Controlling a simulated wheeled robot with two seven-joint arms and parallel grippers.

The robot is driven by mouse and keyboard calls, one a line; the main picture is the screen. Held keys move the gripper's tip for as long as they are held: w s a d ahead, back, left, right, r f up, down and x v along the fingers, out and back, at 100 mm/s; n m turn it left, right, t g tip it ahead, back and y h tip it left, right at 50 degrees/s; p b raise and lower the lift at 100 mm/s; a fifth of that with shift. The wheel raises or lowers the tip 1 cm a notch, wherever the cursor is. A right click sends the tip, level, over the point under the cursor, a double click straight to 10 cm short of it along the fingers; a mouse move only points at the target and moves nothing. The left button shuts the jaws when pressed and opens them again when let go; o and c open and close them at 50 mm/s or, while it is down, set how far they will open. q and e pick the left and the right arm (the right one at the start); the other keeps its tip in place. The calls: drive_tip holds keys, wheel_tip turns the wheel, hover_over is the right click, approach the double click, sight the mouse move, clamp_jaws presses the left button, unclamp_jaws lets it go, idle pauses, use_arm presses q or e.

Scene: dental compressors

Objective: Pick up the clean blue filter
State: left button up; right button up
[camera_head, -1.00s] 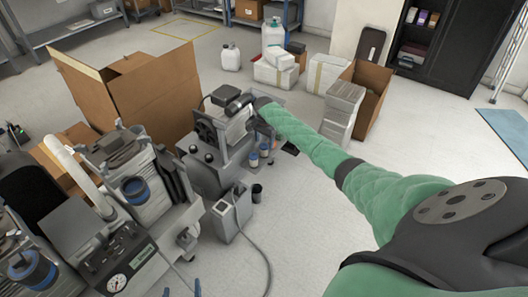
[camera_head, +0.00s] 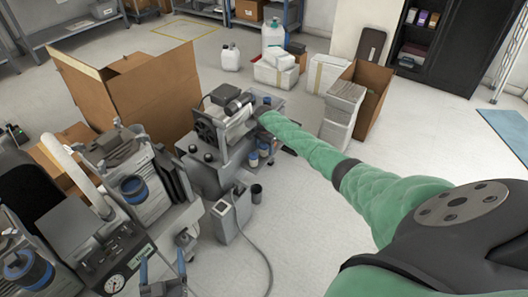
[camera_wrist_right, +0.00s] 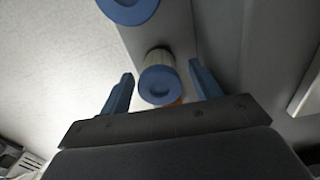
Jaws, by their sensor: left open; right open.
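A filter with a blue cap and pale ribbed body (camera_wrist_right: 158,80) lies between the two blue fingers of my right gripper (camera_wrist_right: 161,70), which is open. A gap shows on both sides of it. A second blue-capped filter (camera_wrist_right: 130,10) is at the top edge of the wrist view. In the head view two small blue-capped filters (camera_head: 253,159) sit on the front of the middle compressor (camera_head: 210,172), below the end of my right arm; its fingers are hard to make out there. I cannot tell which filter is clean. My left gripper (camera_head: 162,267) is open and empty at the bottom.
A compressor with a gauge (camera_head: 114,284) and larger blue-ringed filters stands at the left. A grey box with a hose (camera_head: 231,215) stands in front of the middle compressor. Cardboard boxes (camera_head: 150,95) stand behind.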

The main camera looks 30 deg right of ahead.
drive_tip(key=c, duration=1.1)
drive_tip(key=shift+o, duration=0.2)
drive_tip(key=shift+r, duration=0.1)
